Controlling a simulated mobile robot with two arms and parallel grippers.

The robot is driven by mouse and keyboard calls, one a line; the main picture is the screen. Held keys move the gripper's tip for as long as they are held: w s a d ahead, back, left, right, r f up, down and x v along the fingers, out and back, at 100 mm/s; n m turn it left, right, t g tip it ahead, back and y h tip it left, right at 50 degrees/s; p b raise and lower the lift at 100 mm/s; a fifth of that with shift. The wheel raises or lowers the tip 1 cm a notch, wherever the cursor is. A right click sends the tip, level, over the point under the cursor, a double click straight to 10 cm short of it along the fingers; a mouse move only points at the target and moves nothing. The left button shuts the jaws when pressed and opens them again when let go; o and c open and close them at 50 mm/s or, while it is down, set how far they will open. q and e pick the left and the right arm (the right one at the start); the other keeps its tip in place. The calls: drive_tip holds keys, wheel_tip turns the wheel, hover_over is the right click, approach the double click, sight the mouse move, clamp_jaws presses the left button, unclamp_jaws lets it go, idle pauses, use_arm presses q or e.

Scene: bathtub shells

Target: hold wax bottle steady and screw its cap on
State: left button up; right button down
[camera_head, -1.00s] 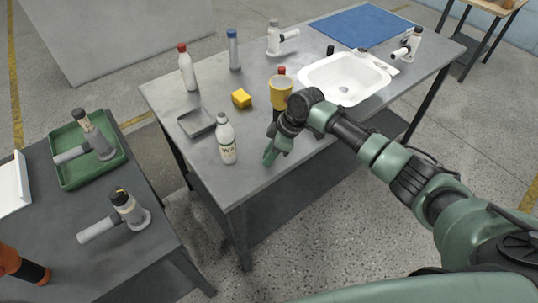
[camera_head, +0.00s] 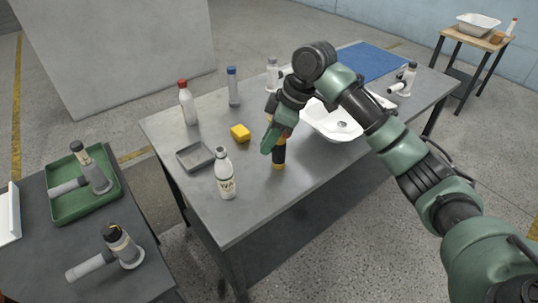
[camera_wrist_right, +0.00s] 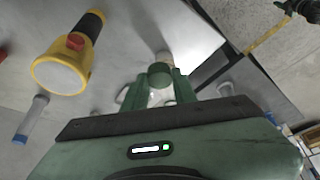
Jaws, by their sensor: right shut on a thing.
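The white wax bottle (camera_head: 226,180), with a printed label and a dark grey top, stands upright near the table's front left edge. My right gripper (camera_head: 270,140) is above the table, right of the bottle and apart from it. In the right wrist view its green fingers (camera_wrist_right: 158,92) are shut on a small round greenish-grey thing (camera_wrist_right: 160,75). I cannot tell for certain whether this is the cap. No separate cap shows on the table. My left gripper does not show clearly in any view.
A white basin (camera_head: 325,122) is to the right. Bare tabletop lies before the dish.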

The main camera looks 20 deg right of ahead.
drive_tip(key=shift+r, duration=0.35)
drive_tip(key=shift+s+d+m, duration=0.1)
drive_tip(key=shift+s+m, duration=0.35)
drive_tip(key=shift+m, duration=0.05)
drive_tip(key=s+d+f+m+t+h, duration=0.1)
drive_tip(key=s+m+h, duration=0.3)
drive_tip(key=s+m, duration=0.8)
drive_tip(key=shift+s+d+f+t, duration=0.2)
drive_tip(key=shift+s+t, duration=0.15)
drive_tip(key=shift+t, duration=0.45)
drive_tip(key=shift+a, duration=0.1)
